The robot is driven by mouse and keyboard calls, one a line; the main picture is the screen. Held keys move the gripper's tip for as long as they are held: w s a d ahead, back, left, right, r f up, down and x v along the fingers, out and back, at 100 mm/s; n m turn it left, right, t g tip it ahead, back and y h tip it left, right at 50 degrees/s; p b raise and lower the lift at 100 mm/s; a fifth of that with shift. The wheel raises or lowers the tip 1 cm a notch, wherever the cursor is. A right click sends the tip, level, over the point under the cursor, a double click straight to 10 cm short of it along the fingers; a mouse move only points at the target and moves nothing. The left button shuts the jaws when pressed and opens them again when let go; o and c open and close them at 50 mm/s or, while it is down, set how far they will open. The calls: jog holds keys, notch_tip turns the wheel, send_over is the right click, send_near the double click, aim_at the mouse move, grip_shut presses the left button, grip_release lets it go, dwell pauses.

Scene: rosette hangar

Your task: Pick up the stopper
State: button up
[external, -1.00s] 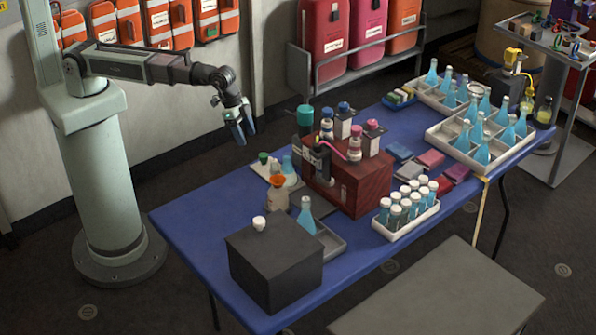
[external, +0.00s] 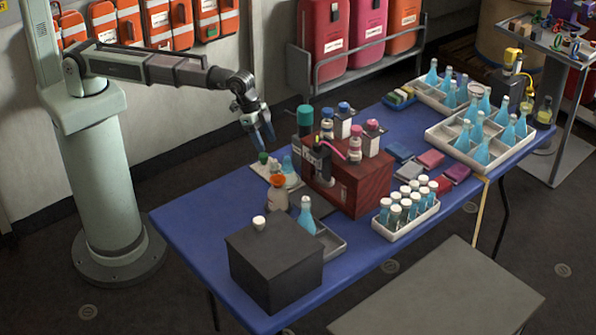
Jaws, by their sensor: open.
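My gripper (external: 263,138) is open and empty, fingers pointing down, in the air over the table's back left part. Several small pieces could be the stopper, and I cannot tell which one it is. A white one (external: 259,223) sits on top of the dark box (external: 275,263) at the front left. A green one (external: 263,158) shows just below my fingers in the picture, among flasks on a pale tray. An orange one (external: 278,181) tops a squat beige bottle (external: 278,197). My gripper touches none of them.
A dark red wooden block (external: 347,186) holding several bottles stands mid-table, right of my gripper. A white rack of white-capped bottles (external: 405,207) is in front of it. Trays of blue flasks (external: 492,135) fill the far right. The blue table (external: 195,215) is bare at left.

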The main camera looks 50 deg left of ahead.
aim_at(274, 161)
jog(key=shift+d+x, duration=0.1)
jog(key=shift+x, duration=1.6)
jog(key=shift+d+x, duration=0.15)
jog(key=shift+x, duration=1.55)
jog(key=shift+r, duration=0.15)
grip_shut()
jog(key=shift+r, duration=0.1)
notch_tip(274, 161, up, 9)
jog(key=shift+d+r, duration=0.4)
jog(key=shift+d, duration=0.75)
jog(key=shift+d+r, duration=0.45)
jog(key=shift+d, duration=0.65)
jog(key=shift+d+r, duration=0.4)
jog(key=shift+d, duration=0.75)
